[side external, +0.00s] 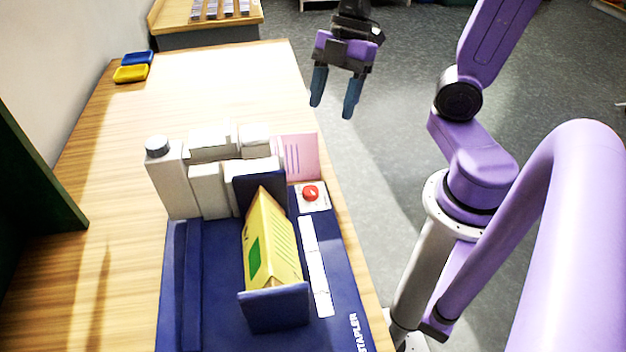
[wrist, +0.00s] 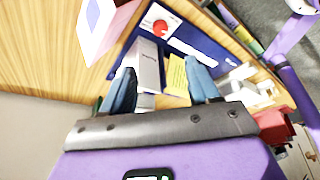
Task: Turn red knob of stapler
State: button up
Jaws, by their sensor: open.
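The stapler (side external: 200,285) is a dark blue base with white "STAPLER" lettering, on the wooden table. Its red knob (side external: 310,192) sits on a small white plate near the right edge. In the wrist view the red knob (wrist: 160,28) shows at the top, beyond the fingers and left of centre. A yellow folded booklet (side external: 268,245) stands in the stapler between dark blue end pieces. My gripper (side external: 332,108) is open and empty, raised behind the stapler and apart from the knob. Its blue fingertips (wrist: 162,88) show spread in the wrist view.
Light grey block-shaped parts (side external: 205,175) and a pink card (side external: 299,157) stand at the stapler's back. Blue (side external: 137,57) and yellow (side external: 131,74) trays lie at the table's far left. The table (side external: 225,85) behind the stapler is clear.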

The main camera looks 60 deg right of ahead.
aim_at(311, 189)
jog(key=x, duration=1.7)
jog(key=shift+f, duration=0.15)
jog(key=shift+c, duration=0.2)
jog(key=c, duration=1)
